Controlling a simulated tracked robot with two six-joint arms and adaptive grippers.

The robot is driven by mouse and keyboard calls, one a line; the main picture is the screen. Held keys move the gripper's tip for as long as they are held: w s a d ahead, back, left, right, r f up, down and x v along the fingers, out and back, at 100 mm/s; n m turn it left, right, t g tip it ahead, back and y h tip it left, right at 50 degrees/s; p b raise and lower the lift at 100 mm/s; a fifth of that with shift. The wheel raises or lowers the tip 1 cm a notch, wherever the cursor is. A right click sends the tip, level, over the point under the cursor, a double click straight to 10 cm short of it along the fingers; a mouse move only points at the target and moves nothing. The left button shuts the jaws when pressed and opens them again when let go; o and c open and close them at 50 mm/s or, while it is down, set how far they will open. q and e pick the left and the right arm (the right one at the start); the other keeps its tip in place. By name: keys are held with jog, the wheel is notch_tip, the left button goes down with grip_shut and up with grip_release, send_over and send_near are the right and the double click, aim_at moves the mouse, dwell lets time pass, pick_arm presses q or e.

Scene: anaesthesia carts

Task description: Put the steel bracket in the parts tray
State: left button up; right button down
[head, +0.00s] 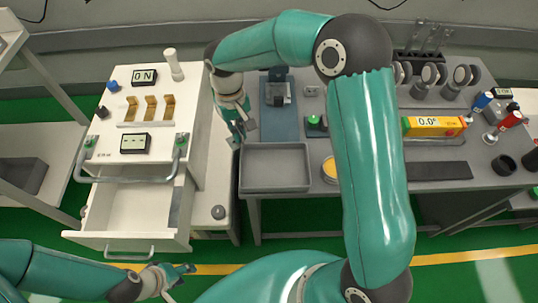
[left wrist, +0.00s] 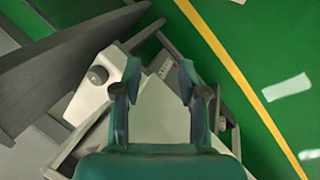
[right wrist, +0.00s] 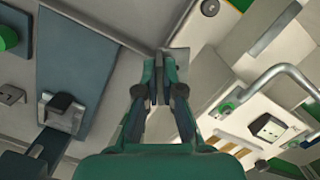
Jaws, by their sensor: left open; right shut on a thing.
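The grey parts tray (head: 275,180) sits at the front left corner of the grey workbench and looks empty. My right gripper (head: 240,129) is above the gap between the white cart and the workbench, just behind and left of the tray. It is shut on a small grey piece, which looks like the steel bracket (right wrist: 176,62); in the right wrist view it sticks out past the fingertips (right wrist: 161,82). Its full shape is partly hidden by the fingers. My left gripper (head: 176,277) is open and empty, low in front of the cart, and its spread fingers show in the left wrist view (left wrist: 160,85).
The white cart (head: 200,110) carries brass brackets (head: 150,107), an "ON" display and a front handle; its drawer (head: 125,225) is open. Behind the tray stand a blue-based device (head: 278,120) and a green button (head: 316,122). A yellow-filled round dish (head: 329,168) is right of the tray.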

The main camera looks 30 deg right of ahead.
jog(key=shift+w, duration=0.5)
pick_arm(q)
jog(key=shift+w+a, duration=0.2)
jog(key=shift+w, duration=0.15)
pick_arm(e)
jog(key=shift+d, duration=0.1)
jog(key=shift+s, duration=0.1)
pick_arm(q)
jog(key=shift+o, duration=0.7)
pick_arm(e)
jog(key=shift+d+r, duration=0.1)
jog(key=shift+r+m+b, duration=0.15)
jog(key=shift+m+b, duration=0.15)
jog(key=s+d+r+m+y+b, duration=0.1)
jog(key=s+d+r+m+b, duration=0.2)
jog(key=s+r+m+b, duration=0.45)
notch_tip(320, 180, up, 5)
jog(key=m+t+b, duration=0.2)
jog(key=m+b, duration=0.1)
jog(key=m, duration=0.9)
send_over(275, 175)
pick_arm(q)
notch_tip(275, 175, down, 15)
jog(key=b, duration=0.4)
pick_arm(e)
jog(key=f, duration=1.9)
jog(key=shift+d+f, duration=0.15)
jog(key=shift+d, duration=0.2)
